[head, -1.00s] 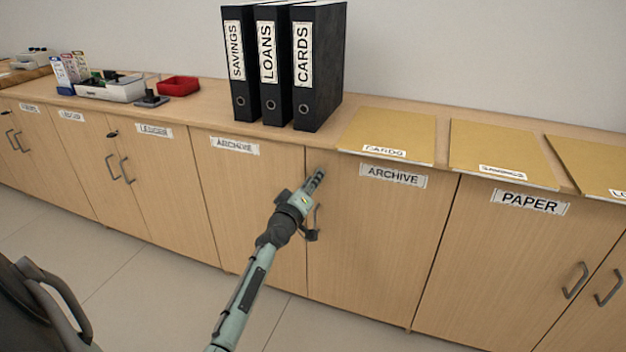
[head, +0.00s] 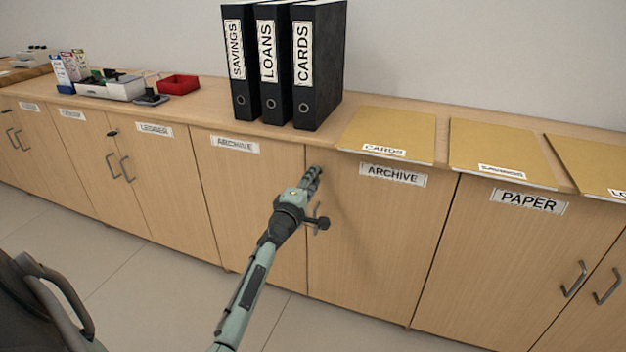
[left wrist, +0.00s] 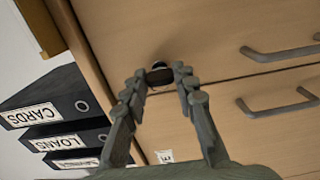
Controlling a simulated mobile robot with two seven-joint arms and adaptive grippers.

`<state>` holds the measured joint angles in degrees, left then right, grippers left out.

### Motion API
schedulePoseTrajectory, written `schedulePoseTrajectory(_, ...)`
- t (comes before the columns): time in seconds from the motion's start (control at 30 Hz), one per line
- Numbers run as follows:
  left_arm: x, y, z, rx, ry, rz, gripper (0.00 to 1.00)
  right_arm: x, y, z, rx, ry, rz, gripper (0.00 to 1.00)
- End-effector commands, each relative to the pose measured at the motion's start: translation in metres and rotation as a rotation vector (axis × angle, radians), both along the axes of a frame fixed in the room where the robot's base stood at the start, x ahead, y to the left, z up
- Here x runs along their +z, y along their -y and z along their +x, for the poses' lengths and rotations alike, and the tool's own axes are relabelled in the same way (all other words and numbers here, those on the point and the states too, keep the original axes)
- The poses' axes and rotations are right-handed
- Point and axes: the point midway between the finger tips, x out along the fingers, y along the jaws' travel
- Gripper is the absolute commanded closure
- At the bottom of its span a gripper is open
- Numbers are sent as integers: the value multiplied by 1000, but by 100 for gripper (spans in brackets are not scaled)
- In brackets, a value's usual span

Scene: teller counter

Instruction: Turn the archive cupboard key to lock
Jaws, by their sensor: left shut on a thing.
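The archive cupboard has two light wood doors, a left one (head: 255,205) and a right one (head: 375,250), each with an ARCHIVE label. My left gripper (head: 314,174) reaches the top of the right door, close to the seam between the doors. In the left wrist view, the left gripper (left wrist: 160,77) is shut on the dark key (left wrist: 160,75), with its fingertips on either side of it. The round lock (left wrist: 158,64) shows just beyond the key. In the head view my gripper hides the key and lock. My right gripper is not in view.
Black binders (head: 318,70) stand on the counter above the cupboard, with tan folders (head: 495,150) to their right. Two dark handles (left wrist: 280,52) (left wrist: 275,105) stick out from the doors near my gripper. A dark chair (head: 40,310) is at the lower left.

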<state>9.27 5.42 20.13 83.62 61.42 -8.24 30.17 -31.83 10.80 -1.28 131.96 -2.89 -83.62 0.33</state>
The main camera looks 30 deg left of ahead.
Motion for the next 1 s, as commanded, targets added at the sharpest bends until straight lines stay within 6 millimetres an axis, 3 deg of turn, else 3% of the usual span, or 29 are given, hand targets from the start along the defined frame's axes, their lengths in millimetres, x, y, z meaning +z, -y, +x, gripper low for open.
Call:
schedulePoseTrajectory(0.53, 0, -1, 0, 2, 7, -26, 100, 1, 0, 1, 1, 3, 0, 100)
schedulePoseTrajectory(0.57, 0, -1, 0, 2, 7, -26, 70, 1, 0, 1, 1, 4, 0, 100)
schedulePoseTrajectory(0.7, 0, -1, 0, 1, 7, -25, 53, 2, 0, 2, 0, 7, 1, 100)
schedulePoseTrajectory(1.0, 0, 0, -1, 0, 6, -24, 52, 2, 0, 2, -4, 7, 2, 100)
